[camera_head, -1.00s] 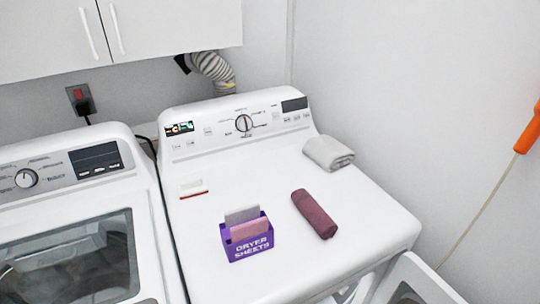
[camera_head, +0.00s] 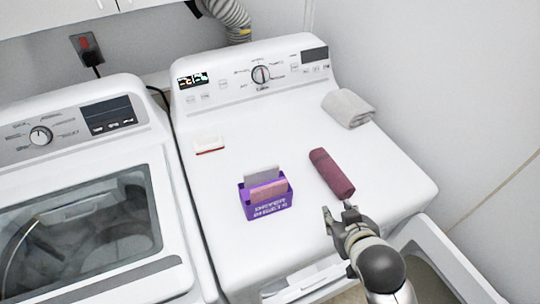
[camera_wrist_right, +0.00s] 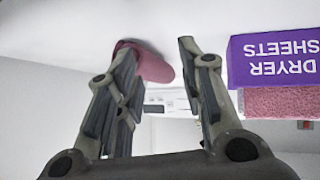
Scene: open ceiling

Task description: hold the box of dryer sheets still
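The purple box of dryer sheets (camera_head: 266,207) stands on the dryer top (camera_head: 225,170), with a grey sheet and a pink sheet sticking up out of it. In the right wrist view the box (camera_wrist_right: 272,62) shows upside down at the right, apart from the fingers. My right gripper (camera_head: 337,209) is at the front edge of the dryer, to the right of the box and just in front of a rolled maroon towel (camera_head: 331,173). In the right wrist view the fingers of the gripper (camera_wrist_right: 158,48) are spread with nothing between them that they touch. My left gripper is not seen.
A folded grey towel (camera_head: 348,108) lies at the back right of the dryer top. A small white item with a red edge (camera_head: 209,146) lies at the left. A washer (camera_head: 80,200) stands left. The dryer door (camera_head: 452,262) hangs open below right.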

